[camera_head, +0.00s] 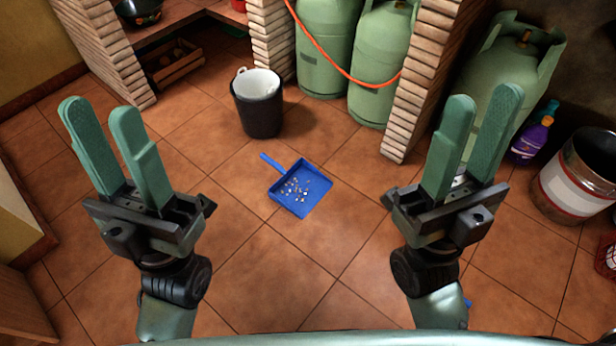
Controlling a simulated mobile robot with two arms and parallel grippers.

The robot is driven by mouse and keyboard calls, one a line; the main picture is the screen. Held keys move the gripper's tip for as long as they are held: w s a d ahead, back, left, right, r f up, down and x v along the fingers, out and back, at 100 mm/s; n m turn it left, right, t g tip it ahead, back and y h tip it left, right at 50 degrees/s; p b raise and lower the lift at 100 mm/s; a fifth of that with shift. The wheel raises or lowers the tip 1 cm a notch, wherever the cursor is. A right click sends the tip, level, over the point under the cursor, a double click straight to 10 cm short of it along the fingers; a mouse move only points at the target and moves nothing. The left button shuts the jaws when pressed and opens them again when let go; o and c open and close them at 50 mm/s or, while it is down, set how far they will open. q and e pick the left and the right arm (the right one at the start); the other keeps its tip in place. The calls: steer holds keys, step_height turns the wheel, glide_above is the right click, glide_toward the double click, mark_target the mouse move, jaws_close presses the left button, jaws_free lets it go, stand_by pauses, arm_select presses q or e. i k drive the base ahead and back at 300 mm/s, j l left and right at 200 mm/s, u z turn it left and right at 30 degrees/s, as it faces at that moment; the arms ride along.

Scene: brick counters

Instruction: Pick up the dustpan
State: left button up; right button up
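A blue dustpan (316,184) lies on the tiled floor in the middle of the head view, between my two grippers and below them. Its short handle points to the upper left, and small pale crumbs lie in its pan. My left gripper (98,107) is on the left, raised above the floor, with its two green fingers apart and nothing between them. My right gripper (484,97) is on the right, also raised, with its fingers apart and empty. Neither gripper touches the dustpan.
A dark bin with a white liner (258,103) stands behind the dustpan. Green gas cylinders (325,45) stand behind brick pillars (424,70). A purple bottle (530,140) and a metal bucket (577,178) are at right. Floor around the dustpan is clear.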

mark_target(318, 185)
steer(key=i+j+z, duration=0.35)
steer(key=j+z, duration=0.15)
steer(key=j, duration=0.15)
steer(key=i+j+z, duration=0.25)
steer(key=i+j, duration=0.1)
steer(key=j, duration=0.35)
steer(key=i+j, duration=0.15)
steer(key=j, duration=0.35)
steer(key=i+j+z, duration=0.1)
steer(key=j, duration=0.35)
steer(key=i+j, duration=0.15)
steer(key=j, duration=0.3)
